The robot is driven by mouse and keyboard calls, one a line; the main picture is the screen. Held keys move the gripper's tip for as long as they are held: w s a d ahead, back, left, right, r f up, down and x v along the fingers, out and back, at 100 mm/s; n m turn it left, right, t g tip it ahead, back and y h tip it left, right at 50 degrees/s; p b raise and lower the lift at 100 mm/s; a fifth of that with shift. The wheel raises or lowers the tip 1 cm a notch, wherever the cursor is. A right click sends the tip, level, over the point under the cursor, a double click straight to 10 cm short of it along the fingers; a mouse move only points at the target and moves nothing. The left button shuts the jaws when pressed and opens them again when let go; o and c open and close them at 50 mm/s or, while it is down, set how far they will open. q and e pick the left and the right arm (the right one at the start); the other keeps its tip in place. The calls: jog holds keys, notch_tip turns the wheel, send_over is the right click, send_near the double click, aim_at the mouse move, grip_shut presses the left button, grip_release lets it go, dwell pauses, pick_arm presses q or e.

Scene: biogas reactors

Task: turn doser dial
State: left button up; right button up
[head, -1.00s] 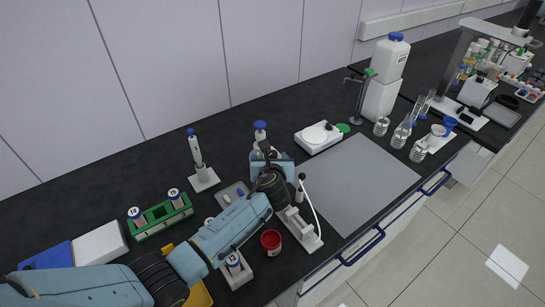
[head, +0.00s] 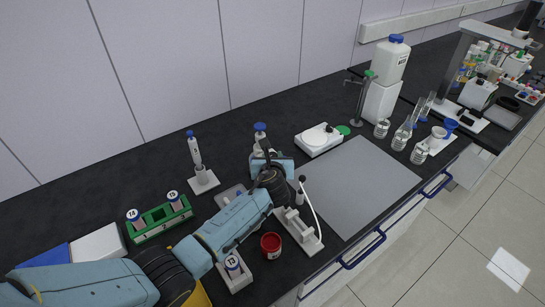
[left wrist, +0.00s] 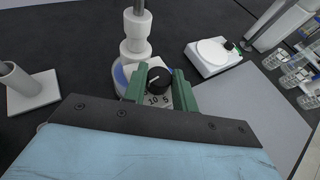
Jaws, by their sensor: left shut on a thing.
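The doser (head: 260,129) has a white body and a blue cap in the head view, and it stands behind my left gripper (head: 266,154). In the left wrist view, its white column (left wrist: 137,32) rises behind a black round dial (left wrist: 158,78) with a white pointer mark. A white scale below the dial reads "10" and "5". The green fingers of my left gripper (left wrist: 159,92) are on either side of the dial, shut on it. In the head view the arm and hand hide the dial. My right gripper is not in view.
A pipette on a white stand (head: 203,181) is left of the doser. A green rack (head: 160,219) with labelled tubes, a red jar (head: 271,245) and a white stand with a lever (head: 300,230) are near my arm. A white stirrer (head: 318,140) and clear grey mat (head: 358,185) lie right.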

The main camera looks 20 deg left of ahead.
pick_arm(q)
jog(key=shift+f+n+y, duration=0.1)
jog(key=shift+n+y, duration=0.2)
jog(key=n+g+y+b, duration=0.1)
jog(key=n+y+b, duration=0.2)
jog(key=shift+w+d+g, duration=0.15)
jog(key=shift+d+g, duration=0.15)
jog(key=shift+g, duration=0.1)
jog(key=n+g+y+b, duration=0.2)
jog(key=n+b, duration=0.1)
jog(key=shift+w+d+f+y, duration=0.1)
jog(key=shift+y, duration=0.2)
jog(key=shift+n+g+y+b, duration=0.5)
jog(key=shift+n+g+b, duration=0.2)
jog(key=shift+g+b, duration=0.35)
jog(key=o, duration=1)
jog(key=shift+r, duration=0.2)
jog(key=shift+c, duration=0.2)
